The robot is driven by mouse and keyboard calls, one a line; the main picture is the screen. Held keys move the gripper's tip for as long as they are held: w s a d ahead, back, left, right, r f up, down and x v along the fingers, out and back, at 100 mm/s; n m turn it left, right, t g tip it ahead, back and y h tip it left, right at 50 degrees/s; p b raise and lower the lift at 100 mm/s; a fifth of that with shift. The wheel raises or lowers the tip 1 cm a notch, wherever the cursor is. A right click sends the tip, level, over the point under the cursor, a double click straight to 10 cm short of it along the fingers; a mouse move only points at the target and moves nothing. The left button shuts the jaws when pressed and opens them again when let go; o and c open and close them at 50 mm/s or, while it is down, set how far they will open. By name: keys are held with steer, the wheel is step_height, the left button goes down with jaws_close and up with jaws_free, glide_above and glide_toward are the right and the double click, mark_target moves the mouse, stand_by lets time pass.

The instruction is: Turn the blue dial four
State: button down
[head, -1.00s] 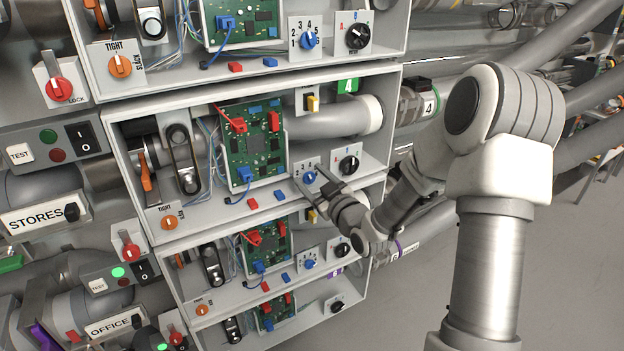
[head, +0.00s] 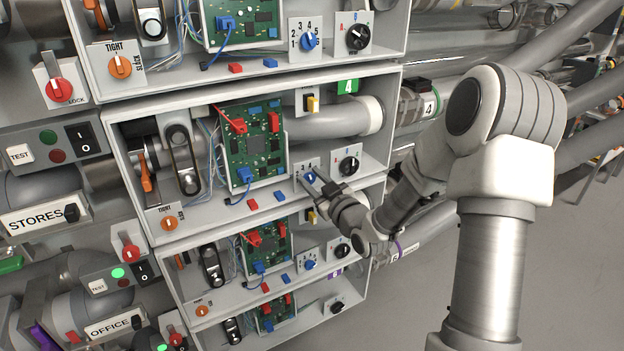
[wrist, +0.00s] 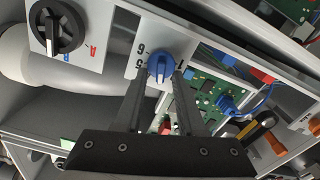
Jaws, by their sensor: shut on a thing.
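The blue dial (head: 309,177) sits on a white numbered plate low in the box with the green 4 tag (head: 348,86). In the wrist view the dial (wrist: 160,62) is a round blue knob with a raised ridge, and the numbers 5 and 6 show beside it. My gripper (head: 310,180) reaches in from the lower right and is shut on the dial. In the wrist view, my gripper's fingers (wrist: 161,74) sit on either side of the knob. Part of the plate's numbering is hidden behind the fingers.
A black dial (head: 349,165) is just right of the blue one; it shows at upper left in the wrist view (wrist: 57,27). A green circuit board (head: 254,144) is to the left. Similar boxes with their own blue dials (head: 309,40) are above and below.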

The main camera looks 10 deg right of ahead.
steer(key=m, duration=0.4)
steer(key=shift+d, duration=0.3)
steer(key=shift+w+d+m+p, duration=0.15)
steer(key=shift+m+p, duration=0.25)
steer(key=shift+m, duration=1.1)
steer(key=c, duration=0.5)
jaws_free()
steer(key=shift+c, duration=0.2)
steer(key=p+v, duration=1)
steer(key=v, duration=0.7)
steer(key=shift+s, duration=0.2)
